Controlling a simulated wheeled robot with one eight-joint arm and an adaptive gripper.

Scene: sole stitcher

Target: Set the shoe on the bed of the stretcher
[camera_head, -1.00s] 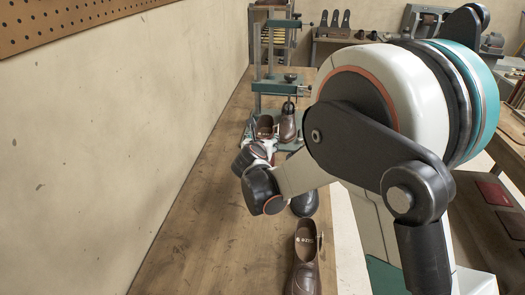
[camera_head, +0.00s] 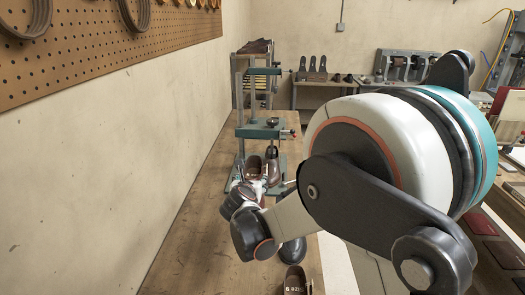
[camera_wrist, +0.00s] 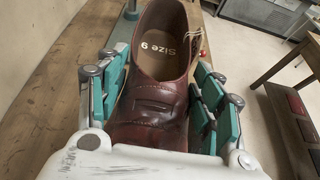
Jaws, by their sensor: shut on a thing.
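The brown leather shoe (camera_wrist: 150,105), marked "Size 9" on its insole, lies between the teal finger pads of my gripper (camera_wrist: 162,85) in the wrist view. Its opening faces up. My gripper is shut on it, with pads along both sides. In the head view the held shoe (camera_head: 253,168) shows just beyond my wrist, partly hidden by it. The stretcher (camera_head: 262,131), a frame with upright posts and a teal crossbar, stands at the far end of the bench. The held shoe appears low in front of it; contact with the bed cannot be told. A brown shoe-like form (camera_head: 272,166) hangs beneath the crossbar.
Another brown shoe (camera_head: 295,282) lies on the wooden bench (camera_head: 195,262) at the bottom of the head view. The wall and pegboard (camera_head: 120,50) bound the left side. The bench's left part is clear.

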